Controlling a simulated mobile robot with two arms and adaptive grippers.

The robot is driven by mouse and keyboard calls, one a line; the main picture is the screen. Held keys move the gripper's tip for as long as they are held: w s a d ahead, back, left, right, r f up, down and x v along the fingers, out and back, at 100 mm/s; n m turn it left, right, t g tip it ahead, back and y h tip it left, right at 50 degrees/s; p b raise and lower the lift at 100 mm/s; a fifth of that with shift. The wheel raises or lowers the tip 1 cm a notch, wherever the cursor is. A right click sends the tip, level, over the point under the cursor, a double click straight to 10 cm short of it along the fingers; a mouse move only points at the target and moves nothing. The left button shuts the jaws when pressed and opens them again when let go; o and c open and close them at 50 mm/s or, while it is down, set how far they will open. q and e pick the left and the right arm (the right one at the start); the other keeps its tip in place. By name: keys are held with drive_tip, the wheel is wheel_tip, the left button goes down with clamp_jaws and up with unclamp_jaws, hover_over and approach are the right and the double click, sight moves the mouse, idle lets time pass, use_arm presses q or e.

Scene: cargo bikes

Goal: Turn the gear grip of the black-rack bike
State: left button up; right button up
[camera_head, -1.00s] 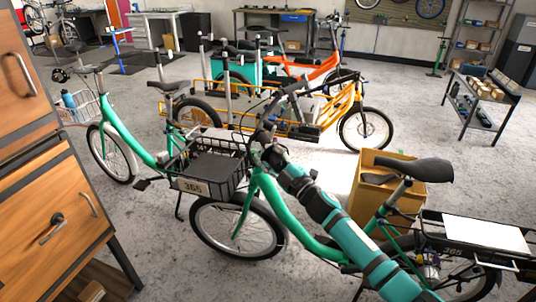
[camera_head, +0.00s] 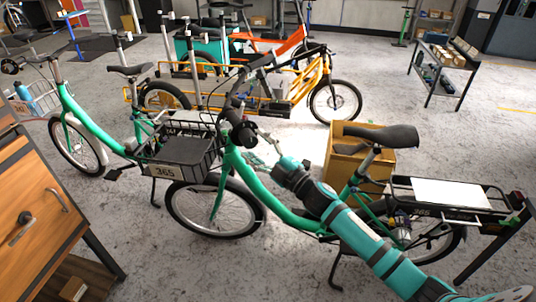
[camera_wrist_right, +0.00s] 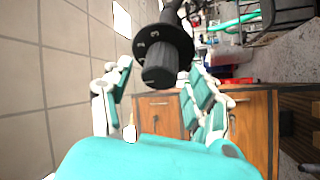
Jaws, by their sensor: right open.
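The black-rack bike is the near green bike (camera_head: 262,192), with a black front basket (camera_head: 180,158) marked 365 and a black rear rack (camera_head: 400,184). Its black gear grip (camera_head: 243,133) is at the near end of the handlebar. In the right wrist view the gear grip (camera_wrist_right: 160,62) points toward my palm, with white marks on its collar. My right gripper (camera_head: 260,150) is open just beside the grip. In the wrist view its teal and white fingers (camera_wrist_right: 157,85) stand on either side of the grip, with gaps visible. My left gripper is out of view.
A wooden drawer cabinet (camera_head: 38,205) stands at the near left. A cardboard box (camera_head: 338,158) is behind the bike's frame. Another green bike (camera_head: 92,122) and a yellow cargo bike (camera_head: 318,80) stand beyond. A low shelf (camera_head: 440,78) is at the back right.

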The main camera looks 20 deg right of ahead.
sight(254, 143)
drive_tip(key=shift+v, duration=2.2)
